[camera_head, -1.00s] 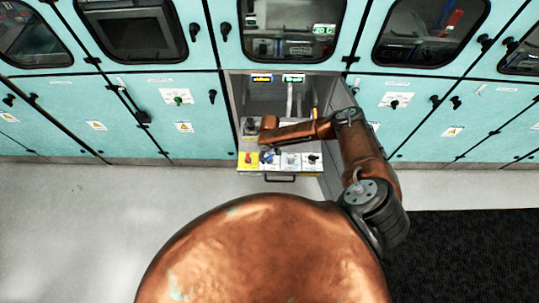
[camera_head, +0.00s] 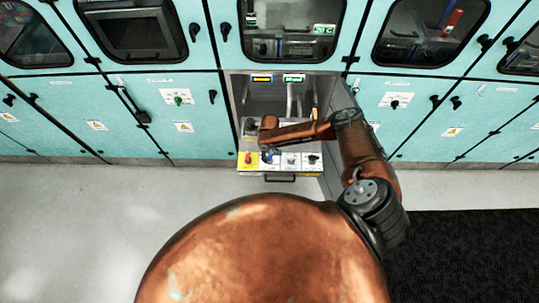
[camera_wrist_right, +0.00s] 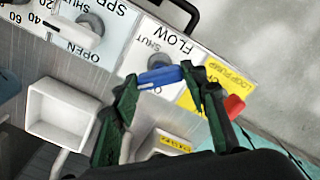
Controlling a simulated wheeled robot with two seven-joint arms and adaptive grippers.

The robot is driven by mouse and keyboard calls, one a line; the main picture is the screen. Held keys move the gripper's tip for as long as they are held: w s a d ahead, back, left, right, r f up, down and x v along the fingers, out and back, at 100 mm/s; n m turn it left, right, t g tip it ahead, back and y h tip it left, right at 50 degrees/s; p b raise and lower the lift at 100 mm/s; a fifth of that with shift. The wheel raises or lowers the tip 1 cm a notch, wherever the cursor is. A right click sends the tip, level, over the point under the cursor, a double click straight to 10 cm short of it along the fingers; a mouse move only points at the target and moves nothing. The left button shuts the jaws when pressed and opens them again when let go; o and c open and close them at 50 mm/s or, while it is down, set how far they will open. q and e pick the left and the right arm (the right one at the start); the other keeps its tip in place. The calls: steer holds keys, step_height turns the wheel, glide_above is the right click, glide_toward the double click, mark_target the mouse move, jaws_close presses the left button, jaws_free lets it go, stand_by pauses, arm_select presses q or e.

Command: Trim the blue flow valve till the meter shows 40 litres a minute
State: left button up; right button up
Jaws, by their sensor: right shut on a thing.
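The blue flow valve (camera_wrist_right: 160,77) shows in the right wrist view as a blue lever handle on a white plate marked FLOW, SHUT and a partly hidden word. The handle lies across the plate, slightly tilted. My right gripper (camera_wrist_right: 158,79) has its green fingers at both ends of the handle and is shut on it. In the head view the blue valve (camera_head: 268,158) is a small blue spot just below my right gripper (camera_head: 267,146). Two small lit displays, one yellow (camera_head: 262,79) and one green (camera_head: 294,78), sit at the back of the bay; their digits are unreadable. My left gripper is out of view.
A red knob on a yellow plate (camera_head: 248,158) is left of the blue valve; its wrist-view label reads LOOP PUMP (camera_wrist_right: 226,79). A white open box (camera_wrist_right: 62,110) stands nearby. Teal cabinets flank the bay.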

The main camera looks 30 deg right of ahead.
mark_target(269, 156)
steer(key=n, duration=0.5)
stand_by(0.3)
steer(key=o, duration=1.2)
steer(key=shift+c, duration=0.2)
step_height(269, 156, up, 12)
